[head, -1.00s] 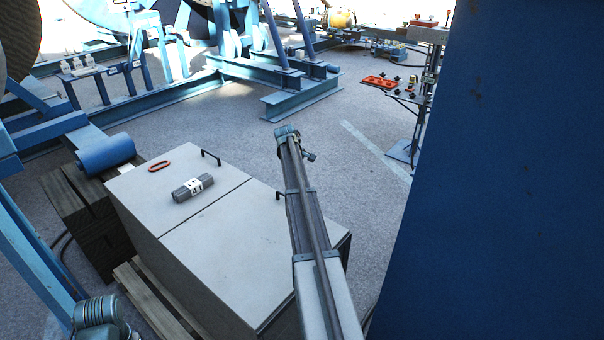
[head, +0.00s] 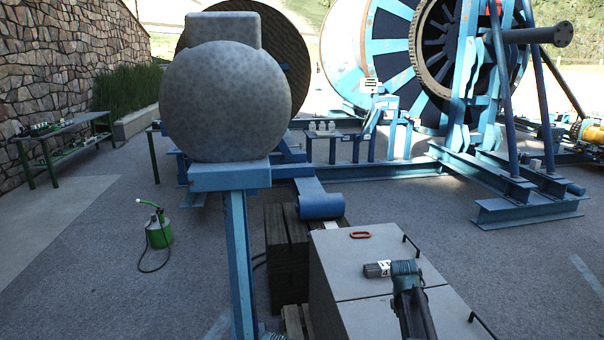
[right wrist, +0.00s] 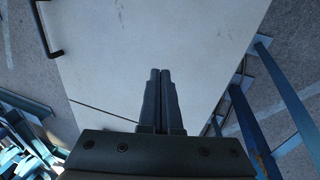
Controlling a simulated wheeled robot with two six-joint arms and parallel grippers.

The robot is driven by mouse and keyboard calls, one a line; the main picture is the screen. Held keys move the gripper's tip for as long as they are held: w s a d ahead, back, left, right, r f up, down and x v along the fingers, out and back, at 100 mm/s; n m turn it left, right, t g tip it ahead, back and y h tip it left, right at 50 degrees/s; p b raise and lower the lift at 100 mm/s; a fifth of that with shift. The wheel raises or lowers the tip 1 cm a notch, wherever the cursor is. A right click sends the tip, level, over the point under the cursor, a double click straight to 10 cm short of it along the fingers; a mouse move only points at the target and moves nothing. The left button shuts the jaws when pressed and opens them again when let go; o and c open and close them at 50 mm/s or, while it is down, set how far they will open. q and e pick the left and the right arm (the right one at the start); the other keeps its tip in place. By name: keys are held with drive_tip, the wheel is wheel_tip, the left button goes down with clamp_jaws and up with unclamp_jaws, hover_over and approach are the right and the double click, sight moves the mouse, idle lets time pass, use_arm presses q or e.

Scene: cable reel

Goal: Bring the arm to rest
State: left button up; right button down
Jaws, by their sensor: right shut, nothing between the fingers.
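My left gripper is in no view.
A blue post (head: 238,250) with a round grey head stands left. A green sprayer (head: 158,232) stands on open floor.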

drive_tip(key=s+a+n+g+y, duration=0.1)
drive_tip(key=s+a, duration=2.3)
drive_tip(key=a, duration=0.3)
drive_tip(key=shift+s+f, duration=0.2)
drive_tip(key=shift+s, duration=0.05)
